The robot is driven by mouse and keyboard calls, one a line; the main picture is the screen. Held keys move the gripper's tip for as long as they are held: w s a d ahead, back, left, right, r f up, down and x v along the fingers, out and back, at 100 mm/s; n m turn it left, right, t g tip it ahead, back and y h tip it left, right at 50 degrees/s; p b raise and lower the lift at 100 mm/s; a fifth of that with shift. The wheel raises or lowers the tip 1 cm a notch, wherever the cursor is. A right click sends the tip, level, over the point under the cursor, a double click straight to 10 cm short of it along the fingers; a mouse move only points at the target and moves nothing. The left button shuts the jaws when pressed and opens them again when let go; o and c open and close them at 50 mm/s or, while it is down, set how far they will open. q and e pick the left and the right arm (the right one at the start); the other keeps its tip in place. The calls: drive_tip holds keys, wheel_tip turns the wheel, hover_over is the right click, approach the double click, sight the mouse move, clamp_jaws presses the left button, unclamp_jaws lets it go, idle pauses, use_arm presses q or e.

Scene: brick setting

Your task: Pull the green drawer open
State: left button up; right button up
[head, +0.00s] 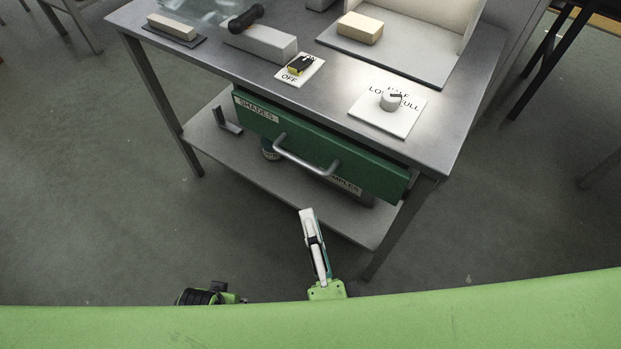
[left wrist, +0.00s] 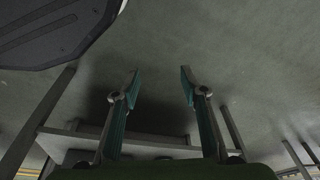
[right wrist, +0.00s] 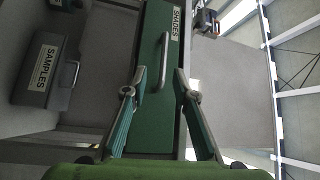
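The green drawer (head: 235,107) sits under the front edge of the steel table, with a "SHADES" label and a grey bar handle (head: 305,160). It looks shut. My right gripper (head: 307,212) is in front of the drawer, short of the handle. In the right wrist view the right gripper (right wrist: 160,76) is open and empty, with the drawer front (right wrist: 155,120) and handle (right wrist: 162,62) ahead between its fingers. My left gripper (left wrist: 160,74) is open and empty in the left wrist view, over bare floor. Only part of the left arm shows low in the head view.
The tabletop (head: 225,70) holds a switch plate marked OFF (head: 290,78), a dial plate (head: 410,118), and several blocks. On the lower shelf (head: 205,140) stands a grey "SAMPLES" box (right wrist: 45,75). The floor in front of the table is clear.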

sight(300, 160)
drive_tip(key=shift+m+h, duration=0.4)
drive_tip(key=shift+m, duration=0.1)
drive_tip(key=w+r, duration=0.1)
drive_tip(key=w, duration=0.3)
drive_tip(key=w+a+r, duration=0.1)
drive_tip(key=w, duration=0.8)
drive_tip(key=shift+w+a+r+p, duration=0.15)
drive_tip(key=shift+a+r+p, duration=0.15)
drive_tip(key=shift+r, duration=0.1)
use_arm(q)
drive_tip(key=shift+s+f, duration=0.15)
drive_tip(key=shift+f, duration=0.35)
drive_tip(key=shift+s+f, duration=0.15)
drive_tip(key=shift+f, duration=0.35)
use_arm(e)
drive_tip(key=shift+c, duration=0.2)
clamp_jaws()
